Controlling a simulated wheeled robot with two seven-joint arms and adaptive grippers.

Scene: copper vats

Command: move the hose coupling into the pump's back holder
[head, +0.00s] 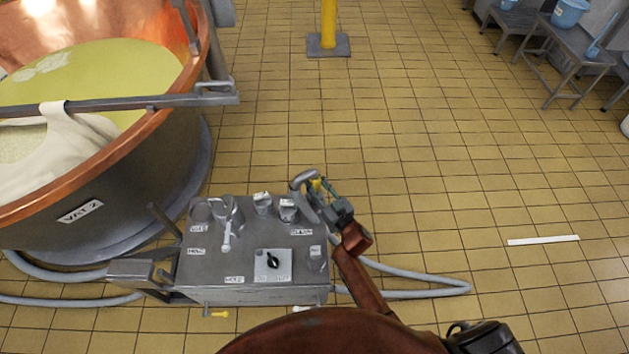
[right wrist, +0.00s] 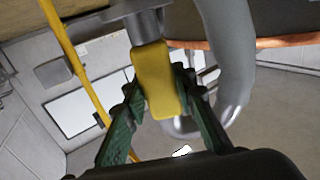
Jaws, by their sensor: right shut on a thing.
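The hose coupling (head: 303,181) is a grey bent pipe end with a yellow grip (head: 317,184), at the back right corner of the grey pump (head: 205,265). My right gripper (head: 324,194) is shut on this yellow grip, which sits between its green fingers in the right wrist view (right wrist: 154,85). A grey metal cylinder (right wrist: 146,24) joins the grip there, and a thick grey hose (right wrist: 232,60) curves beside it. Whether the coupling touches the pump cannot be told. Several labelled fittings stand on the pump top, including a white-handled one (head: 227,232). My left gripper is out of view.
A copper vat (head: 120,160) labelled VAT 2 stands left of the pump. Grey hose (head: 430,290) lies on the floor to the right. A yellow post (head: 328,22) stands at the back. Tables with blue buckets (head: 570,12) are back right. The tiled floor between is mostly clear.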

